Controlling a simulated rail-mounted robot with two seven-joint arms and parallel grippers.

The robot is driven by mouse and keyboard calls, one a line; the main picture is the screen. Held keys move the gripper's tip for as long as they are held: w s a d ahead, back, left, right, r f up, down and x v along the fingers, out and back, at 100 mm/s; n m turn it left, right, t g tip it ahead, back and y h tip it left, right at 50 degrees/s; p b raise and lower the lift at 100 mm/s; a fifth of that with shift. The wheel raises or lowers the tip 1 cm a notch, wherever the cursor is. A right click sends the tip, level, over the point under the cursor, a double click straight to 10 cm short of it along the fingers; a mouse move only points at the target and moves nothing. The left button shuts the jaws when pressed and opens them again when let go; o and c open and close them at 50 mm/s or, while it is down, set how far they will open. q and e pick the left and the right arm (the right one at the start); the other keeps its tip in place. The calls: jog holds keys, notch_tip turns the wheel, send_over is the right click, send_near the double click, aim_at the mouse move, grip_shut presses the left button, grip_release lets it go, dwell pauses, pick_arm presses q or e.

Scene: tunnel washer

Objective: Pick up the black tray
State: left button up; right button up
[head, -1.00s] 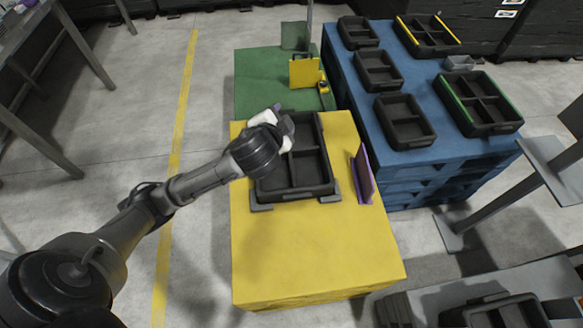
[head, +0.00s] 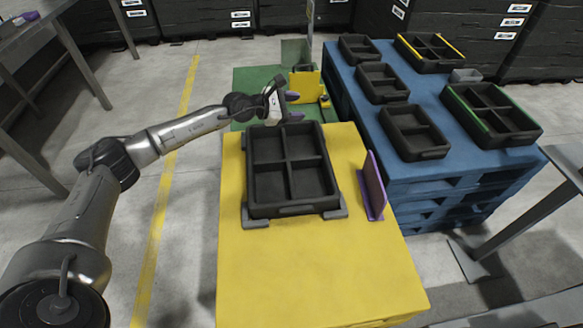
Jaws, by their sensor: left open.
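A black tray (head: 290,203) with compartments lies on the yellow table (head: 310,265), held between grey corner brackets (head: 258,222). Its compartments look empty. My left gripper (head: 290,100) is open beyond the tray's far edge, apart from the tray as far as I can see. Its fingers point to the right. My right gripper does not show.
A purple upright plate (head: 374,185) stands right of the tray. A green surface (head: 255,85) with a yellow block (head: 308,86) lies behind. On the right, a blue pallet stack (head: 375,125) bears several black trays (head: 413,132). The yellow table's front is clear.

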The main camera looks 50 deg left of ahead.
pick_arm(q)
jog(key=s+a+f+m+g+y, duration=0.2)
jog(key=s+f+m+g, duration=0.1)
jog(key=f+m+g, duration=0.15)
jog(key=s+a+f+m+g+y, duration=0.1)
jog(key=s+a+f+m+g, duration=0.15)
jog(key=f, duration=0.25)
jog(key=m+g+y, duration=0.2)
jog(key=m+g, duration=0.5)
jog(key=m, duration=0.2)
send_over(250, 170)
notch_tip(250, 170, down, 4)
jog(key=f+b, duration=0.1)
jog(key=f, duration=0.1)
jog(key=f+b, duration=0.1)
jog(key=f, duration=0.2)
jog(key=f+b, duration=0.1)
jog(key=f, duration=0.2)
jog(key=shift+s+d, duration=0.1)
jog(key=shift+s, duration=0.15)
jog(key=f+b, duration=0.1)
jog(key=f, duration=0.1)
jog(key=f+b, duration=0.1)
jog(key=f, duration=0.1)
jog(key=shift+w+f, duration=0.2)
jog(key=shift+f, duration=0.35)
